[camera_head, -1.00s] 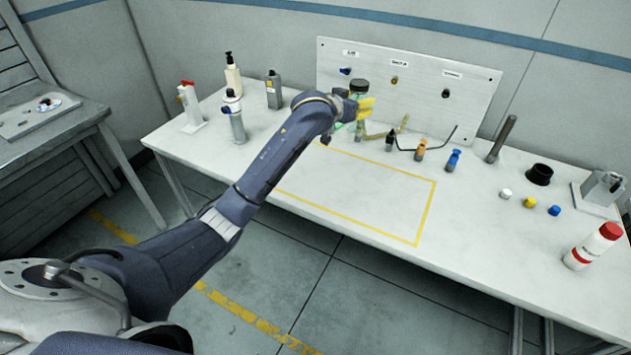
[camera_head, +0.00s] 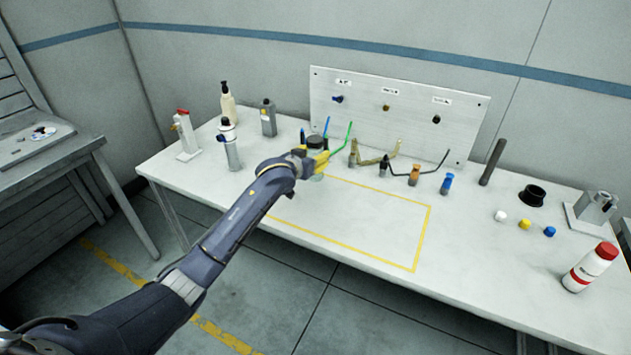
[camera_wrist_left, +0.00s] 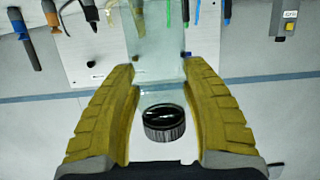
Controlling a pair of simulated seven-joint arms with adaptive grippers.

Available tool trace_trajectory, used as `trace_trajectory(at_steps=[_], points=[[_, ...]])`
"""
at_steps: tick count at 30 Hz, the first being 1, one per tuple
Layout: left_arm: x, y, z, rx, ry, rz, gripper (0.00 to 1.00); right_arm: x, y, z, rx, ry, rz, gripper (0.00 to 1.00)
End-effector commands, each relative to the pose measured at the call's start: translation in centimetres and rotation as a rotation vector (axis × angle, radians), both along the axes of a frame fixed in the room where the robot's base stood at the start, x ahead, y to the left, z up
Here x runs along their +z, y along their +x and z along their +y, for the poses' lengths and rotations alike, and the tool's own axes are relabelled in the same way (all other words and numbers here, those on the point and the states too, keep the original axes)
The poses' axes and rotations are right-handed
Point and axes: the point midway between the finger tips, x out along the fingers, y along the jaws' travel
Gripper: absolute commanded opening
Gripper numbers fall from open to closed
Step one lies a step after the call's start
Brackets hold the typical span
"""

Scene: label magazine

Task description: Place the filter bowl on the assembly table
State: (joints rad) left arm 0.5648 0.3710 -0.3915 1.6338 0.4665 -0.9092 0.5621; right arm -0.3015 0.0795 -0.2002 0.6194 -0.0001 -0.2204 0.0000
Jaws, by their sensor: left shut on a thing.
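The filter bowl (camera_head: 318,177) is a clear, faintly green vessel with a dark round cap, held cap up. My left gripper (camera_head: 322,160) has yellow fingers and is shut on it. In the left wrist view the left gripper (camera_wrist_left: 164,112) has one finger on each side of the clear bowl (camera_wrist_left: 155,62), with the black ribbed cap between the fingers. The bowl is over the back left part of the yellow outline on the white assembly table (camera_head: 350,215). I cannot tell whether its base touches the table. My right gripper is not in view.
Behind the bowl stand green (camera_head: 349,135) and blue hoses and a labelled upright panel (camera_head: 415,125). Bottles and a grey can (camera_head: 268,118) stand at left. Coloured caps (camera_head: 525,224) and a red-capped bottle (camera_head: 590,268) are at right. The outlined area is otherwise clear.

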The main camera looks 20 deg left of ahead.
Motion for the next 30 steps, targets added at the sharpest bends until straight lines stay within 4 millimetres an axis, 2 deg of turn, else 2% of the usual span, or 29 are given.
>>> trace_trajectory(at_steps=[3,7,17,24,30], points=[[-2.4,0.0,0.0,0.000,-0.001,0.002,0.15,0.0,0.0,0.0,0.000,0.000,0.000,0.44],[-4.2,0.0,0.0,0.001,-0.002,0.001,0.15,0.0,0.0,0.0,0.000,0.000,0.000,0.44],[-6.1,0.0,0.0,0.000,-0.001,0.000,0.15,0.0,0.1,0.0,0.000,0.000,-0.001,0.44],[-9.1,0.0,0.0,0.000,-0.001,0.002,0.15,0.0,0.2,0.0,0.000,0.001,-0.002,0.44],[-9.8,0.0,0.0,0.000,0.000,-0.001,0.15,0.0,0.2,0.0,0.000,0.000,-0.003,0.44]])
